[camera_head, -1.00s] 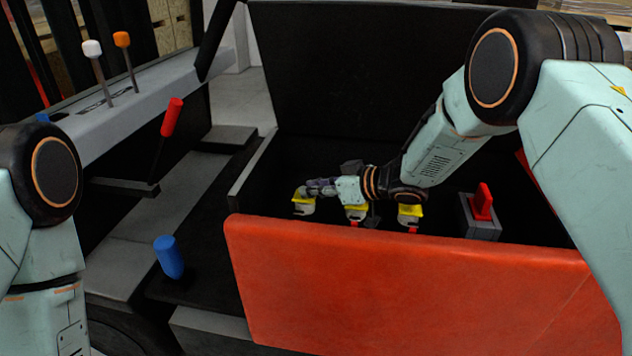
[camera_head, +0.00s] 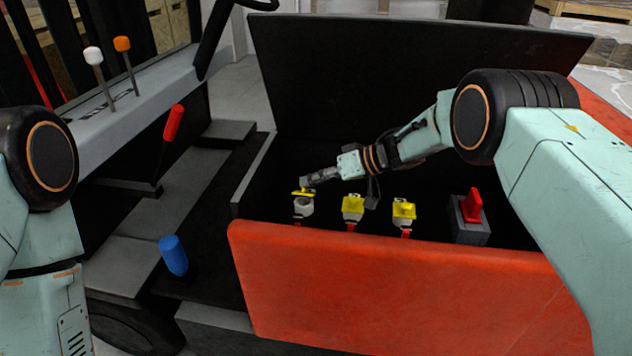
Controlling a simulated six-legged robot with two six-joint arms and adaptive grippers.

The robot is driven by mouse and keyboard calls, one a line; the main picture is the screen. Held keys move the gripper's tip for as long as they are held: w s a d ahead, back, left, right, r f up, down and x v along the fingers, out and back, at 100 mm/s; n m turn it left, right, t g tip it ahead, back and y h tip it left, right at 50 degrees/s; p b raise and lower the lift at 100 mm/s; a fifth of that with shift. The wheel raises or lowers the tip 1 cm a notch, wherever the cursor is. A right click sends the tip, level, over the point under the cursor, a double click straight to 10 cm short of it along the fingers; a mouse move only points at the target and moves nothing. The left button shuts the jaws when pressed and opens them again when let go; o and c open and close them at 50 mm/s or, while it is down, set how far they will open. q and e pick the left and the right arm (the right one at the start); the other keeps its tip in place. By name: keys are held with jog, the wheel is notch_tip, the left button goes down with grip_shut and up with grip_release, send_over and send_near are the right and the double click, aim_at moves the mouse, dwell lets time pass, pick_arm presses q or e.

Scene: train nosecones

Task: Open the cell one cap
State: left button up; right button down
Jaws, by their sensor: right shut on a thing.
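Three battery cells with yellow caps stand in a row inside the dark compartment. The leftmost cell (camera_head: 303,207) has its yellow cap (camera_head: 302,192) tilted up, with the pale cell top showing below it. The middle cap (camera_head: 353,203) and the right cap (camera_head: 404,208) lie flat over their cells. My right gripper (camera_head: 308,181) reaches in from the right and is shut at the leftmost yellow cap's upper edge. The fingertips are small and partly merge with the dark background. My left arm shows at the left edge; its gripper is out of view.
A grey block with a red switch (camera_head: 472,206) stands right of the cells. The red front panel (camera_head: 400,290) borders the compartment, and a black lid (camera_head: 410,85) stands open behind. Red (camera_head: 173,122) and blue (camera_head: 173,255) handled levers are at the left.

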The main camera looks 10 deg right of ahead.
jog(key=shift+a, duration=0.25)
dwell(0.3)
jog(key=c, duration=1.7)
grip_release()
jog(key=o, duration=0.5)
jog(key=shift+w+a+f, duration=0.2)
jog(key=shift+w, duration=0.15)
jog(key=v, duration=1.2)
jog(key=shift+d+r, duration=0.1)
jog(key=shift+d, duration=0.15)
jog(key=shift+s+d, duration=0.1)
